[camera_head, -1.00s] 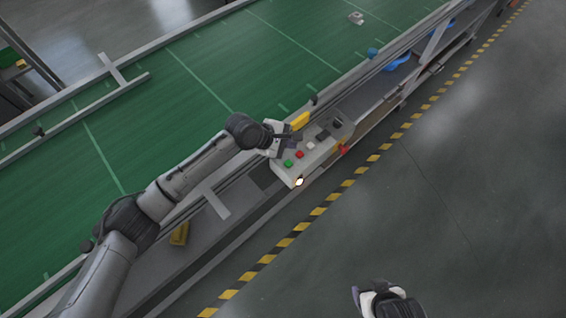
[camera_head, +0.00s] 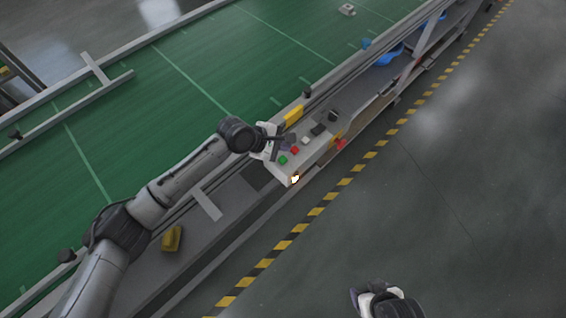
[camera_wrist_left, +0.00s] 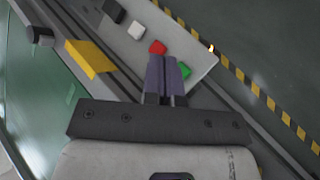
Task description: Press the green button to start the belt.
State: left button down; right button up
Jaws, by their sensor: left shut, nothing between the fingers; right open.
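The green button (camera_head: 283,160) sits near the lower-left end of the light grey control box (camera_head: 287,175) at the belt's edge. It also shows in the left wrist view (camera_wrist_left: 185,68), just right of my fingertips. My left gripper (camera_head: 281,141) is shut and empty, over the box beside the buttons. In the left wrist view its closed fingers (camera_wrist_left: 163,60) point between the red button (camera_wrist_left: 157,47) and the green one. Whether they touch the box I cannot tell. My right gripper (camera_head: 364,292) is open and low over the floor, partly visible, away from the box.
The green belt (camera_head: 200,75) fills the upper left. A white button (camera_head: 306,140) and dark parts share the box. A yellow block (camera_head: 293,116) stands behind it, and another yellow piece (camera_head: 172,238) lies lower left. Yellow-black floor tape (camera_head: 316,211) runs alongside; the floor at right is clear.

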aim_at(283, 161)
pick_arm(q)
notch_tip(283, 161, down, 2)
jog(key=shift+f+b, duration=0.25)
jog(key=shift+b, duration=0.6)
jog(key=shift+f, duration=0.95)
pick_arm(e)
jog(key=shift+d+f, duration=0.15)
jog(key=shift+f, duration=1.15)
pick_arm(q)
jog(key=shift+f+p, duration=0.1)
jog(key=shift+p, duration=0.2)
pick_arm(e)
jog(key=shift+r, duration=0.15)
pick_arm(q)
jog(key=shift+f, duration=0.35)
pick_arm(e)
jog(key=shift+r, duration=0.25)
